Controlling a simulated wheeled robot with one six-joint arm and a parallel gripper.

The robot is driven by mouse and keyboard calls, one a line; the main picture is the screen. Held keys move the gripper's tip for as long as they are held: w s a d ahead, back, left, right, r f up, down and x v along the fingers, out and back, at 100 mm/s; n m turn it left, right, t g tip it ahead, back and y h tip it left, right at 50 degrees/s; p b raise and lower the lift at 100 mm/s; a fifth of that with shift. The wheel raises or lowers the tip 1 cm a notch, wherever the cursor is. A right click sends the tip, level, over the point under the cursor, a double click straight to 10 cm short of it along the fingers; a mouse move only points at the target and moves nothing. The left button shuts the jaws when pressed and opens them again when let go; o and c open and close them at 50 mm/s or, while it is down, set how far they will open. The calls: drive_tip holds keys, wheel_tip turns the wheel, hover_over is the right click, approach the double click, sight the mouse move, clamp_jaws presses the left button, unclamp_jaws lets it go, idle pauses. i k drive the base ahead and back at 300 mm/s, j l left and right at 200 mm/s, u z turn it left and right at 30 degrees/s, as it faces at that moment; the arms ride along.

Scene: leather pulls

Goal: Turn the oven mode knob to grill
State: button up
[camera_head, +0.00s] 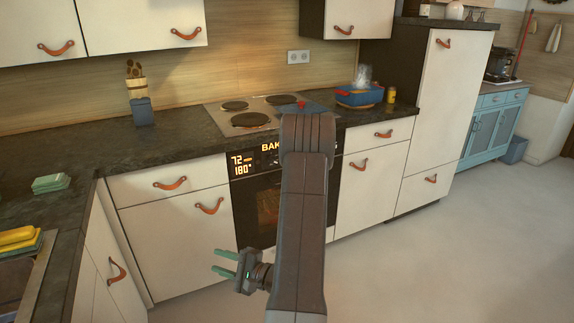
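The oven (243,208) has a black front and is set between white cabinets under the cooktop. Its lit display (242,163) reads "72" and "180°", with orange letters "BAK" beside it, cut off by my arm. I cannot make out the mode knob; my arm covers the middle and right of the oven panel. My gripper (217,261) is low in front of the oven's left side and the cabinet beside it. It points left, with its two green fingers apart and nothing between them.
Leather pulls stick out from the drawers (170,184) around the oven. The cooktop (250,119) is above it, with a blue steaming pot (358,96) to the right. Yellow and green items lie on the left counter. The floor (450,270) at right is clear.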

sight(271, 159)
drive_tip(key=i+j+z, duration=0.15)
drive_tip(key=z, duration=0.25)
drive_tip(key=i+j+z, duration=0.2)
drive_tip(key=z, duration=0.2)
drive_tip(key=i+j+z, duration=0.15)
drive_tip(key=z, duration=0.25)
drive_tip(key=i+j, duration=0.15)
drive_tip(key=j, duration=0.25)
drive_tip(key=i+j+z, duration=0.1)
drive_tip(key=j, duration=0.3)
drive_tip(key=i+j+z, duration=0.1)
drive_tip(key=j, duration=0.3)
drive_tip(key=i, duration=0.1)
